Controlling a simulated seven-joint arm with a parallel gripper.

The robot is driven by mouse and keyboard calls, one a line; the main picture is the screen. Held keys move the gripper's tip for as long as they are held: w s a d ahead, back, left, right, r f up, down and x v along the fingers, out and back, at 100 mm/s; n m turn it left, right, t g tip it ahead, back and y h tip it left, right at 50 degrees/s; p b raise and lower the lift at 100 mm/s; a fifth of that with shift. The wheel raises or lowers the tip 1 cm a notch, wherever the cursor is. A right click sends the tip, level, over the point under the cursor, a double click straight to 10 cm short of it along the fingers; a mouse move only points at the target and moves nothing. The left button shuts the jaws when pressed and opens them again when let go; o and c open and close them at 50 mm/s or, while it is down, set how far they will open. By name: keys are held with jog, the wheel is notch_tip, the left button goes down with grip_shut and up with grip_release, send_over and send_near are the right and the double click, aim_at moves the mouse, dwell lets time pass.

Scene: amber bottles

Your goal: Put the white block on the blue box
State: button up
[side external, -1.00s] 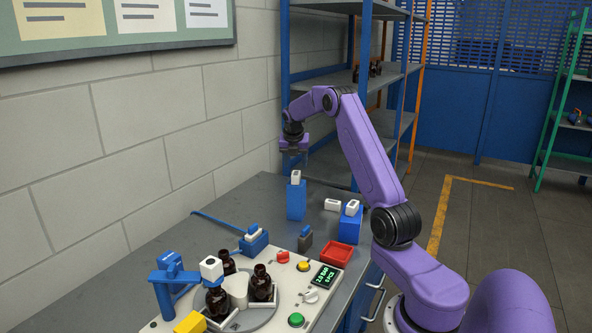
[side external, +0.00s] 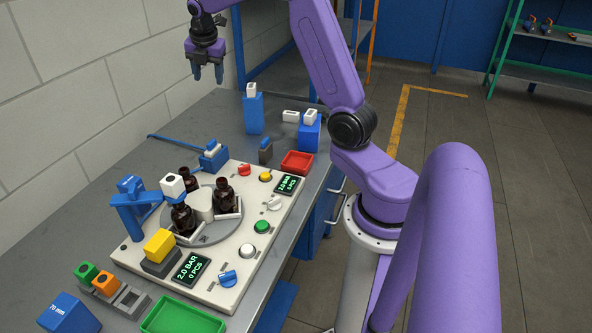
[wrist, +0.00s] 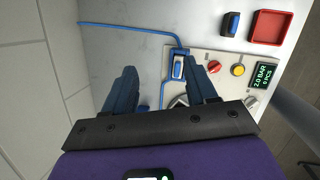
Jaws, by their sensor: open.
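My gripper (side external: 207,72) is open and empty, pointing down in the air to the left of the tall blue box. In the wrist view its two fingers (wrist: 160,73) are spread, with grey table between them. Several white blocks show in the side view. One white block (side external: 251,90) stands on the tall blue box (side external: 254,117). A white cube (side external: 172,186) is by the blue stand (side external: 130,208). Which white block is meant, I cannot tell.
A control panel (side external: 262,209) carries buttons, displays and a turntable with brown bottles (side external: 225,196). A red tray (side external: 297,162) and a green tray (side external: 182,318) are on the table. A wall stands at left.

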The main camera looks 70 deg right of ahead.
jog(key=s+a+m+y, duration=0.1)
jog(key=s+a, duration=0.4)
jog(key=a, duration=0.3)
jog(key=s+a+m+y, duration=0.1)
jog(key=s+a+m, duration=0.1)
jog(key=s+a, duration=0.45)
jog(key=s+a+m, duration=0.1)
jog(key=s+a, duration=0.2)
jog(key=a, duration=0.7)
jog(key=s+a+f+m+g, duration=0.1)
jog(key=s+f+m, duration=0.1)
jog(key=s, duration=0.9)
jog(key=s+a+f+m+g+y, duration=0.1)
jog(key=s+a+f+m, duration=0.1)
jog(key=s, duration=0.9)
jog(key=shift+s+a+f, duration=0.15)
jog(key=shift+s+f, duration=0.1)
jog(key=shift+s, duration=0.1)
dwell(3.0)
